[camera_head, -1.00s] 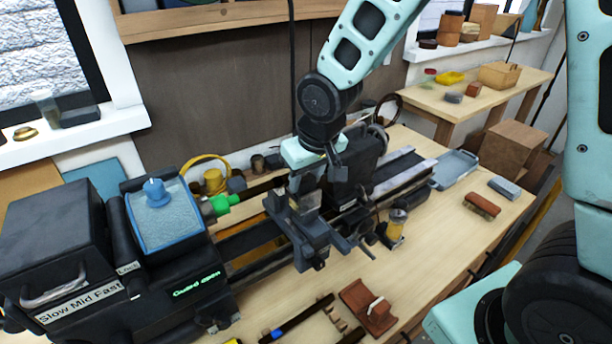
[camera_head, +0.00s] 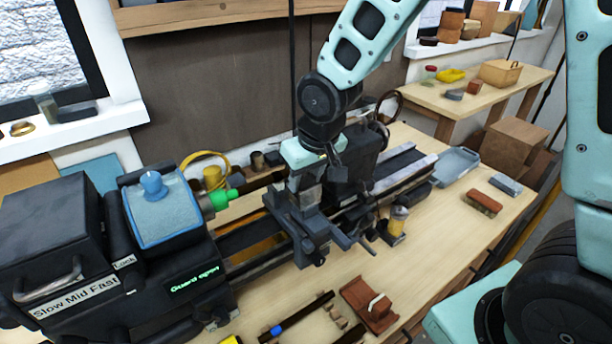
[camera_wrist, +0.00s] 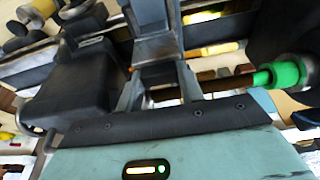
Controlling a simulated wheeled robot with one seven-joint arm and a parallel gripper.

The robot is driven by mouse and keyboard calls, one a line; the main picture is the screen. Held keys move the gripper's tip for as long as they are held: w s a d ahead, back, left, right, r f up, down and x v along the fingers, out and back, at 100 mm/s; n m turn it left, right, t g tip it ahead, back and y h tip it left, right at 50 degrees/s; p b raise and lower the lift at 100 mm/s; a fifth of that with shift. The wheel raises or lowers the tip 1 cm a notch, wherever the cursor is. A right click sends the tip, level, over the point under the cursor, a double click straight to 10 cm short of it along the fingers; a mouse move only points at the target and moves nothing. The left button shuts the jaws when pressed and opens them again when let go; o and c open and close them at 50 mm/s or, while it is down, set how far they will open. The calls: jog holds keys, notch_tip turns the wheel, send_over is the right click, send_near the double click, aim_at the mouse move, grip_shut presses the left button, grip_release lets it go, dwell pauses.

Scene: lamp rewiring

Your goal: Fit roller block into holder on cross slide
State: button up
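The cross slide (camera_head: 318,238) is a dark grey assembly across the lathe bed, in the middle of the head view. My gripper (camera_head: 305,190) points down directly over it. In the wrist view, the fingers of my gripper (camera_wrist: 160,82) lie against both sides of a grey block (camera_wrist: 158,48), which I take for the roller block. The block is low at the cross slide. The holder and the block's lower end are hidden or merge with the dark metal, so I cannot tell whether the block is seated.
The lathe headstock (camera_head: 80,250) stands at left, with a green workpiece end (camera_head: 222,198) at its chuck. A blue-framed guard (camera_head: 163,215) stands open.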

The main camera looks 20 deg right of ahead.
jog(key=o, duration=0.5)
jog(key=shift+r, duration=0.1)
jog(key=b+v, duration=0.2)
jog(key=v, duration=1.5)
jog(key=s+a+f+n+g+b, duration=0.1)
jog(key=s+a+f+n+b, duration=0.1)
jog(key=s+f, duration=0.7)
jog(key=s+a+f+n+g+b, duration=0.2)
jog(key=s+a+f+b, duration=0.3)
jog(key=s+f, duration=0.4)
notch_tip(320, 180, down, 3)
jog(key=shift+r+n, duration=0.2)
jog(key=shift+n, duration=0.6)
